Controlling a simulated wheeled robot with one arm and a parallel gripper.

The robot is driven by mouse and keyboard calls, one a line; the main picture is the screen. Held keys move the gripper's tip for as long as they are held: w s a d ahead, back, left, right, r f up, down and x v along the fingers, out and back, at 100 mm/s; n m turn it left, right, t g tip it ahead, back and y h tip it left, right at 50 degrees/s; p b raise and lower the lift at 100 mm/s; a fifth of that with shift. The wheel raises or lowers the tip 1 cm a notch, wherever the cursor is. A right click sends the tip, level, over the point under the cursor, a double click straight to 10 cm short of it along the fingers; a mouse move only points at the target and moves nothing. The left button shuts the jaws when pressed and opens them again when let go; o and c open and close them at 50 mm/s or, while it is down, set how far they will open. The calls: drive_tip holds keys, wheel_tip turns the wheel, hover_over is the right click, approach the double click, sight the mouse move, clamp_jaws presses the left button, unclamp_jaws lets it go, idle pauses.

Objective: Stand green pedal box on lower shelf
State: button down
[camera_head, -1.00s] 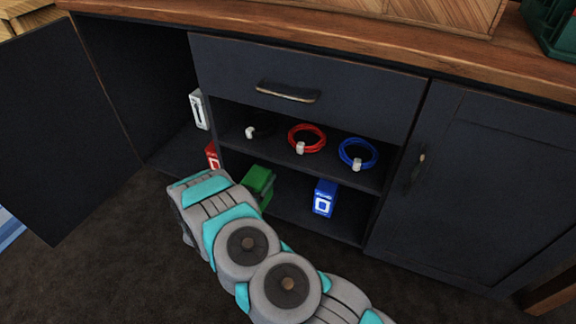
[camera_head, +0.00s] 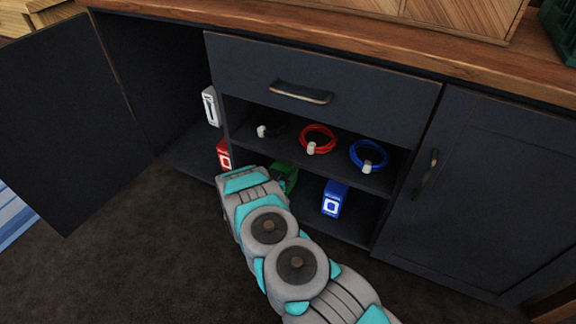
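The green pedal box (camera_head: 286,176) is at the left part of the lower shelf (camera_head: 352,232), just beyond the end of my arm. My wrist covers most of it, so I cannot tell whether it stands on the shelf or is held above it. My gripper's fingers are hidden behind my wrist, so their state does not show. A blue pedal box (camera_head: 334,198) stands upright on the lower shelf, to the right of the green one.
Red (camera_head: 317,138) and blue (camera_head: 369,156) cable coils and a dark one lie on the upper shelf (camera_head: 340,172). A red box (camera_head: 224,155) and a white box (camera_head: 211,106) are in the left compartment. The left door (camera_head: 62,120) is open; the right door (camera_head: 465,190) is shut.

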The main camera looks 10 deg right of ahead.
sight(284, 174)
drive_tip(key=shift+f, duration=0.4)
drive_tip(key=shift+f, duration=0.1)
unclamp_jaws()
drive_tip(key=shift+r, duration=0.2)
drive_tip(key=v, duration=1.2)
drive_tip(key=shift+b, duration=0.35)
drive_tip(key=shift+f, duration=0.15)
